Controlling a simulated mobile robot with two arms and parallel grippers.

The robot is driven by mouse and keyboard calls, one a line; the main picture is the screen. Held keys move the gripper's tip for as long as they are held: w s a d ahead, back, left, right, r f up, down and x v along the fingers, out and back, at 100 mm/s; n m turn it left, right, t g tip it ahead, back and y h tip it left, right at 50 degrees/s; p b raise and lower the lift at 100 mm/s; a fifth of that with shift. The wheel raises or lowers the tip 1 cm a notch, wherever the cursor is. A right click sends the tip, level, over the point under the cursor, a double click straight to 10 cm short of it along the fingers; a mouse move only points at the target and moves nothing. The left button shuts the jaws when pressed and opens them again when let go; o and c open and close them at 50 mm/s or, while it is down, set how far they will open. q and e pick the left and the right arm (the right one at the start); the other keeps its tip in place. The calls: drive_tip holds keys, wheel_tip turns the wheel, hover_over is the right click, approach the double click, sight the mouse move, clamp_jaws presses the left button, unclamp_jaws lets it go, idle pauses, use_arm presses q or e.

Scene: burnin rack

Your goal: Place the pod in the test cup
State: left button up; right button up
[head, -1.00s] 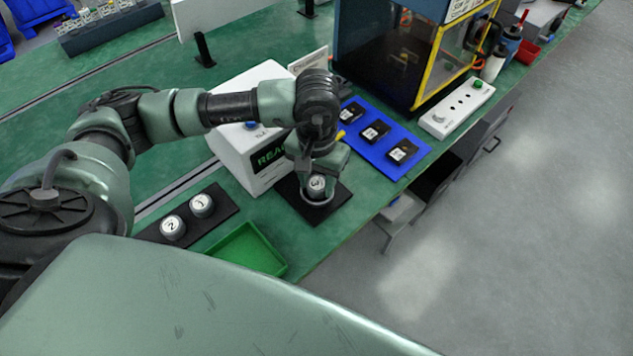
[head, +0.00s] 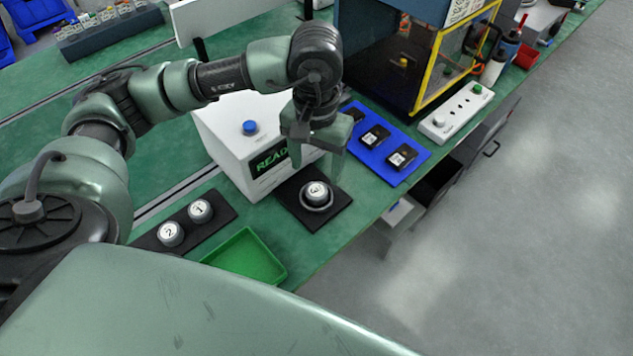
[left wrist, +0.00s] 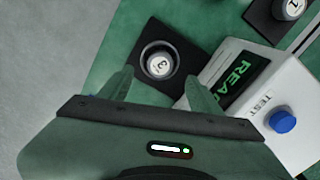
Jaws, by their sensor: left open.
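The pod (head: 317,190) marked 3 is a small grey cylinder with a white top. It sits inside the ring-shaped test cup (head: 318,205) on a black plate beside the white tester, and looks upright. My left gripper (head: 322,170) is open and empty above the pod, apart from it. In the left wrist view the pod (left wrist: 158,65) shows in the cup just beyond the two spread fingers (left wrist: 160,88). My right gripper is not in view.
The white tester (head: 225,140) with a blue button (head: 250,127) reads READY. Pods 1 (head: 200,210) and 2 (head: 171,233) stand on a black strip, near a green tray (head: 248,258). A blue mat (head: 365,150) holds black blocks. The table edge is close at right.

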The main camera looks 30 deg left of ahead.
use_arm(q)
drive_tip(key=shift+r, duration=2.2)
